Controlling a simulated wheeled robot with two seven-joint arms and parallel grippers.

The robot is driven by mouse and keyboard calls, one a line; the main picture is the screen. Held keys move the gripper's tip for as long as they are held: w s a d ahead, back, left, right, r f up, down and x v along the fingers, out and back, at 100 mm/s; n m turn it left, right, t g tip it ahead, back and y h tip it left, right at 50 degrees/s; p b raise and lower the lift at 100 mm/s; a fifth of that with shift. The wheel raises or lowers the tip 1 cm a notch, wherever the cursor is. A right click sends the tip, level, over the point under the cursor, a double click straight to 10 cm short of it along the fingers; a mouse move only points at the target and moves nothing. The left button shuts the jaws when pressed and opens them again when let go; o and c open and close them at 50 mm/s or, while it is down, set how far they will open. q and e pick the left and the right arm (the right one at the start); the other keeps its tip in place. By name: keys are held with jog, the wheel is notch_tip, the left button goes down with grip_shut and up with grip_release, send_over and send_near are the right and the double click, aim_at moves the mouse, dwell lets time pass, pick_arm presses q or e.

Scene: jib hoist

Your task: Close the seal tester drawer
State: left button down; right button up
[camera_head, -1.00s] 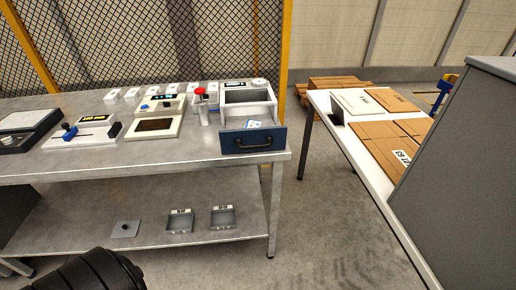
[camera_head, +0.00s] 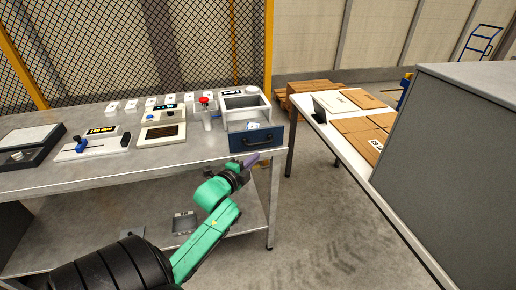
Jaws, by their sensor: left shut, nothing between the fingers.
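The seal tester (camera_head: 243,102) is a white box at the right end of the steel workbench. Its dark blue drawer front (camera_head: 256,139) with a black handle stands out toward me, and the drawer is open. A small blue and white item lies inside the drawer. My left gripper (camera_head: 253,158) is at the end of a green arm, just below and in front of the drawer front. It is shut and empty. I cannot tell whether it touches the drawer. My right gripper is out of view.
The steel workbench (camera_head: 110,180) holds several devices and small white boxes left of the tester. A lower shelf carries a small tray (camera_head: 184,222). At the right, a white table (camera_head: 352,151) holds cardboard, beside a large grey cabinet (camera_head: 450,150). Floor between them is clear.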

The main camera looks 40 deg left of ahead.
aim_at(263, 144)
pick_arm(q)
jog(key=w+a, duration=0.1)
jog(key=w, duration=0.1)
jog(key=w+a+f, duration=0.1)
jog(key=w, duration=0.1)
jog(key=w+a+p, duration=0.1)
jog(key=w, duration=0.1)
jog(key=shift+a+f, duration=0.15)
jog(key=shift+a, duration=0.25)
jog(key=shift+s, duration=0.1)
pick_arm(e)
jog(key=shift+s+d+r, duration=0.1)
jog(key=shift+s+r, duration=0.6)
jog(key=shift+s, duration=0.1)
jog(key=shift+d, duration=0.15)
